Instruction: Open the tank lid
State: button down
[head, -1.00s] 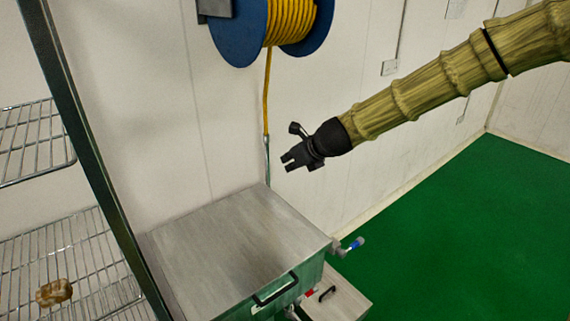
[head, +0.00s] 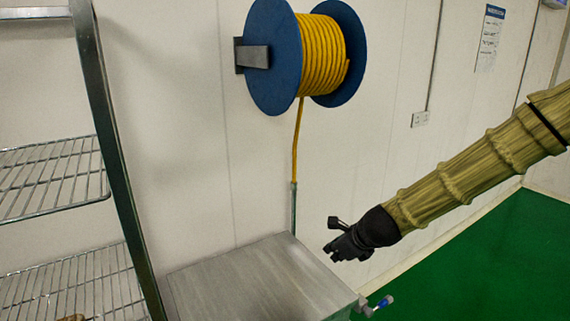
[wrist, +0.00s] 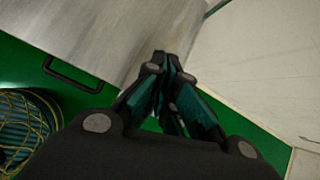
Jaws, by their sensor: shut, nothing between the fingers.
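The tank is a metal box with a flat grey steel lid (head: 262,282), at the bottom of the head view; the lid lies closed. In the wrist view the lid (wrist: 120,30) fills the upper left, and its black bar handle (wrist: 72,76) shows at the left, along the lid's edge. My gripper (head: 332,252) is above the lid's right rear side in the head view, apart from it. In the wrist view my gripper (wrist: 168,60) has its fingers together and holds nothing. The handle is out of the head view now.
A blue reel with yellow hose (head: 318,55) hangs on the wall above the tank. A wire shelf rack (head: 118,170) stands at the left. A valve with a blue tip (head: 384,302) sticks out at the tank's right. Green floor (head: 480,265) is open at the right.

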jog(key=s+d+f+n+g+h, duration=0.1)
jog(key=s+d+f+n+g, duration=0.1)
jog(key=s+f+n, duration=0.7)
jog(key=s+d+f+n+g+h, duration=0.2)
jog(key=s+f+n, duration=0.8)
jog(key=s+f, duration=1)
notch_tip(320, 180, down, 6)
jog(key=shift+s+d+f+g+b, duration=0.1)
jog(key=shift+s+d+g+b, duration=0.3)
jog(key=shift+d+g, duration=0.25)
jog(key=c, duration=2.2)
grip_release()
jog(key=s+f+n+g, duration=0.1)
jog(key=s+f+n, duration=0.3)
jog(key=s+n, duration=0.3)
jog(key=s, duration=0.4)
jog(key=shift+s+d+g, duration=0.25)
jog(key=shift+d+g, duration=0.1)
jog(key=o, duration=0.3)
jog(key=shift+s+f, duration=0.15)
jog(key=shift+s, duration=0.1)
jog(key=o, duration=0.4)
jog(key=shift+s, duration=0.1)
jog(key=shift+d, duration=0.1)
